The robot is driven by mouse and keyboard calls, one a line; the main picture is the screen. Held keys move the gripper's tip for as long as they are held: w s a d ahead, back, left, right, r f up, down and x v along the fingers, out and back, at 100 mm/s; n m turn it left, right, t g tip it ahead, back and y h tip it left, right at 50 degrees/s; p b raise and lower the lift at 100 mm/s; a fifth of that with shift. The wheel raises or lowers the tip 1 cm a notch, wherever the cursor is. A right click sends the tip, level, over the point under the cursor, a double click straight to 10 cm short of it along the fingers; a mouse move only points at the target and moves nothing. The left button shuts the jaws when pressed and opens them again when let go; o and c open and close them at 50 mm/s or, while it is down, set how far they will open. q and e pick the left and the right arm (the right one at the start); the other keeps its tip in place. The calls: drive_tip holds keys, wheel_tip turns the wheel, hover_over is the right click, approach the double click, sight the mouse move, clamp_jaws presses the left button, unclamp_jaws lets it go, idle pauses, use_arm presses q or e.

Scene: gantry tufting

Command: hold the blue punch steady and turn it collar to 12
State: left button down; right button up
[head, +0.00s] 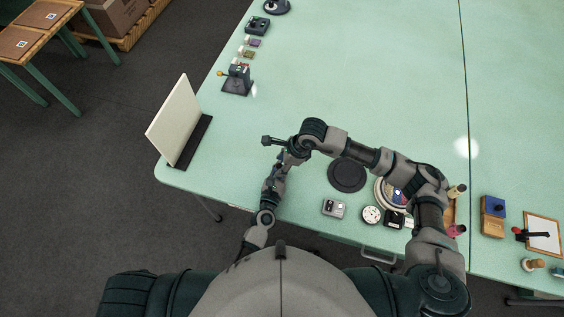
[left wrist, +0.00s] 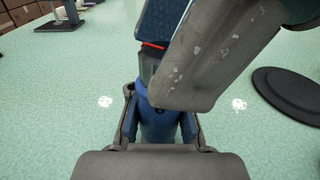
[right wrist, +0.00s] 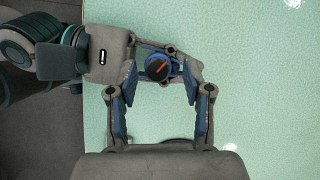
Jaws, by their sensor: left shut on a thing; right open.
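The blue punch (left wrist: 160,122) stands upright between the fingers of my left gripper (left wrist: 160,135), which is shut on its body. In the right wrist view its round dark top (right wrist: 158,68) shows from above, with a red line pointing up and right. My right gripper (right wrist: 160,85) is open above the punch, and the top appears between its fingertips. No collar numbers are readable. In the head view the two grippers (head: 288,160) meet and hide the punch.
A dark round mat (head: 347,175) lies right of the grippers. A grey box (head: 333,208) and a small round dish (head: 371,214) sit near the front edge. A cream panel (head: 174,120) stands at the left edge. The green table's far middle is clear.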

use_arm(q)
drive_tip(key=shift+a, duration=0.1)
use_arm(e)
drive_tip(key=v, duration=1.2)
use_arm(q)
drive_tip(key=c, duration=1)
unclamp_jaws()
drive_tip(key=shift+c, duration=0.2)
